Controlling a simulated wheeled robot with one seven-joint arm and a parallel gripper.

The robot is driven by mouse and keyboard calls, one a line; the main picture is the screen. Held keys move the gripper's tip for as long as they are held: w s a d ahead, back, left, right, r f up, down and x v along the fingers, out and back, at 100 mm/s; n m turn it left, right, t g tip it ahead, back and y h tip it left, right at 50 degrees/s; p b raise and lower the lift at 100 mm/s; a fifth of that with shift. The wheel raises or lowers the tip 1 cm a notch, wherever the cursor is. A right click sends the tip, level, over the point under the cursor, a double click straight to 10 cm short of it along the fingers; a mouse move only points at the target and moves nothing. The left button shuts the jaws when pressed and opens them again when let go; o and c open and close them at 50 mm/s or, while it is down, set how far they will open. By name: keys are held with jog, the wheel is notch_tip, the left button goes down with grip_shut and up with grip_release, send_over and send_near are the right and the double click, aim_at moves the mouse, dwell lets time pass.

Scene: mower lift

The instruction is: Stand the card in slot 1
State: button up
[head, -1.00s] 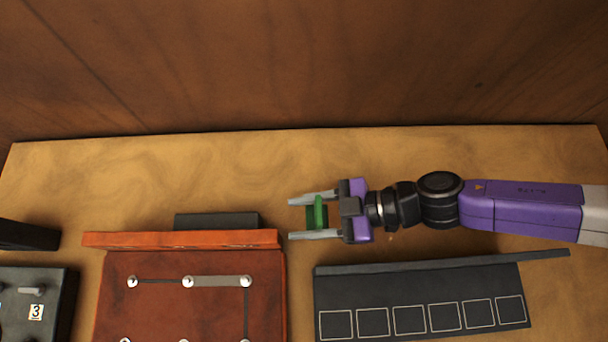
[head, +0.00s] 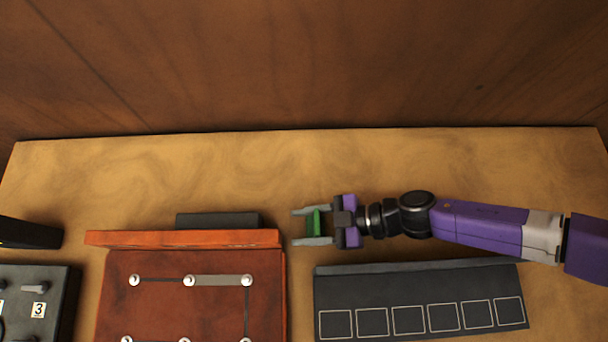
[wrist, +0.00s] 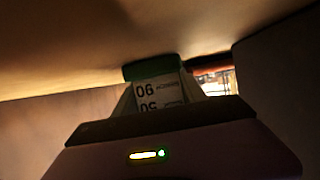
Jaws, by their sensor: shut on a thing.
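A green card (head: 314,222) is held between the fingers of my gripper (head: 296,227) in the head view, with the fingers pointing left. In the wrist view the card shows a green top edge (wrist: 153,69) and a white printed face (wrist: 160,92) with numbers on it, partly hidden below by the gripper body. My gripper is shut on the card, over the tan bench behind the gap between the red-brown panel and the dark board. No slot marked 1 can be made out.
The red-brown panel (head: 205,310) with metal studs stands front left, a dark block (head: 218,220) behind it. The dark board (head: 420,285) with several outlined squares lies at front right. A dark box (head: 50,290) marked 3 is far left. The bench (head: 300,165) behind is clear.

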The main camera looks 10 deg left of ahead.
jog(key=o, duration=1.4)
jog(key=shift+c, duration=0.2)
